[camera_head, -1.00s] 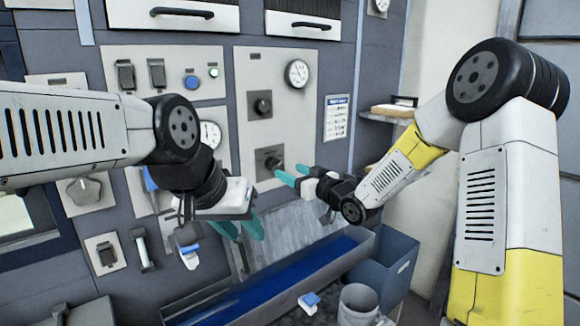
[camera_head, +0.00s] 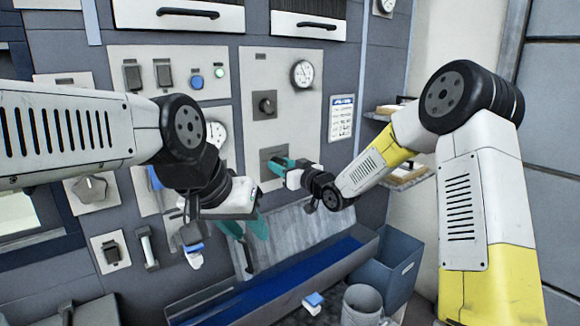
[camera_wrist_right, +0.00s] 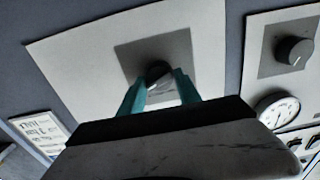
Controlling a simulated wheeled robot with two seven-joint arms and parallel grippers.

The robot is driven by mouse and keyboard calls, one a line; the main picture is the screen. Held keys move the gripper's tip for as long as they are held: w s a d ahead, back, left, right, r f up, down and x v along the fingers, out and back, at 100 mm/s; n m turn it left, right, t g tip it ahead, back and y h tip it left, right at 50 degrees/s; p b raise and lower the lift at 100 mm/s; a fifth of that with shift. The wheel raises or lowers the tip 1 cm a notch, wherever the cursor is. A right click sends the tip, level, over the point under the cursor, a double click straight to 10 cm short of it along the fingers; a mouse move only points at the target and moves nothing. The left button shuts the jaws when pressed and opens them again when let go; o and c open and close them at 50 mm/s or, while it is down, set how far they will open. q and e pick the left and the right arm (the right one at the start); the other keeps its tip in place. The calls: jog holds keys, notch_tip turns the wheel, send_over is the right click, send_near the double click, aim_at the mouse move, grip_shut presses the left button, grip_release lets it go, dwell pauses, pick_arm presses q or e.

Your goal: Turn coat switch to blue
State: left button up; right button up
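On the light wall panel in the head view are an upper dark knob (camera_head: 265,104) and a lower grey switch plate (camera_head: 268,154). No label naming the coat switch is legible. My right gripper (camera_head: 278,165) is at the lower plate and hides its knob there. In the right wrist view, that dark round knob (camera_wrist_right: 157,70) sits on its grey plate between the two teal fingertips of my right gripper (camera_wrist_right: 160,82). Whether the fingers press on it does not show. My left gripper (camera_head: 246,228) hangs open and empty, below and left of the panel.
A round gauge (camera_head: 302,74) and a posted sheet (camera_head: 341,118) are near the knobs. Below are a long trough with a blue inside (camera_head: 300,277), a blue-grey bin (camera_head: 392,262) and a grey cylindrical container (camera_head: 361,303). A shelf (camera_head: 405,178) is at the right.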

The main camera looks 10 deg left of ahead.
grip_shut()
jog(key=shift+n, duration=0.3)
jog(key=n, duration=1.7)
jog(key=f+n, duration=0.1)
jog(key=n, duration=0.8)
jog(key=shift+s+a, duration=0.1)
jog(key=shift+s, duration=0.05)
jog(key=shift+n, duration=0.3)
jog(key=o, duration=0.6)
grip_release()
jog(key=shift+r, duration=0.1)
jog(key=shift+c, duration=0.2)
